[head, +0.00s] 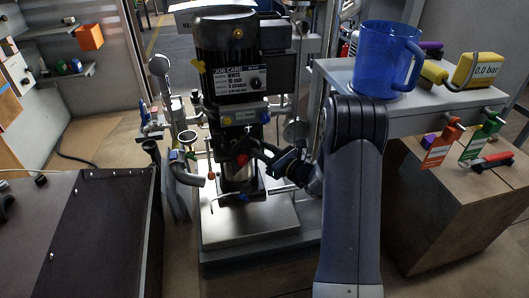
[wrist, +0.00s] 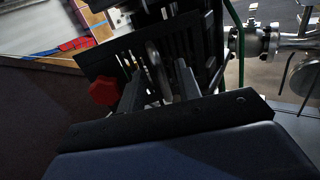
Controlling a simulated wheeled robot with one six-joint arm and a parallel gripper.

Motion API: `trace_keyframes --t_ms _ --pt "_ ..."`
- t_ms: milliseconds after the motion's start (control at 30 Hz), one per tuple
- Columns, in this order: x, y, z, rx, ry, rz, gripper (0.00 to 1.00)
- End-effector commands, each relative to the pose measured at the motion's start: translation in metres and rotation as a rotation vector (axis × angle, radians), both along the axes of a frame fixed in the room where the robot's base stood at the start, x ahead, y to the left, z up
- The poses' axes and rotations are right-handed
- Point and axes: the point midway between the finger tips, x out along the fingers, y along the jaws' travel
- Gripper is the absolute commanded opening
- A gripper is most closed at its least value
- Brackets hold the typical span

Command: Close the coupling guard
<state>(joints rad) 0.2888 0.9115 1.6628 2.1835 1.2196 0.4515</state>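The coupling guard appears to be the dark slotted panel (wrist: 105,62) in the wrist view, with a red knob (wrist: 103,91) at its left. In the head view the coupling area lies under the black motor, by a red part (head: 242,160); the guard itself is hard to make out there. My gripper (wrist: 158,75) has its two fingers apart, facing the slotted panel. A grey curved bar (wrist: 153,55) shows between the fingers; I cannot tell whether they touch it. In the head view my gripper (head: 262,155) is right of the coupling area, partly dark.
The motor (head: 225,50) stands above a metal base plate (head: 250,222). Pipes and a gauge (head: 159,66) are at its left. A blue jug (head: 382,60) stands on the grey bench (head: 440,122) at right. A dark box (head: 80,230) fills the lower left.

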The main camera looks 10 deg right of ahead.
Motion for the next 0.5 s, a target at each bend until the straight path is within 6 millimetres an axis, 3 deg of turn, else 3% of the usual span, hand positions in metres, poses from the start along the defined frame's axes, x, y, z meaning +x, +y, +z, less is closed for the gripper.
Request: trace_keyframes --t_ms 167,500 --pt "-0.0001 0.0000 0.0001 0.000 0.000 0.000 0.33" --pt "-0.0004 0.0000 0.0001 0.000 0.000 0.001 0.05"
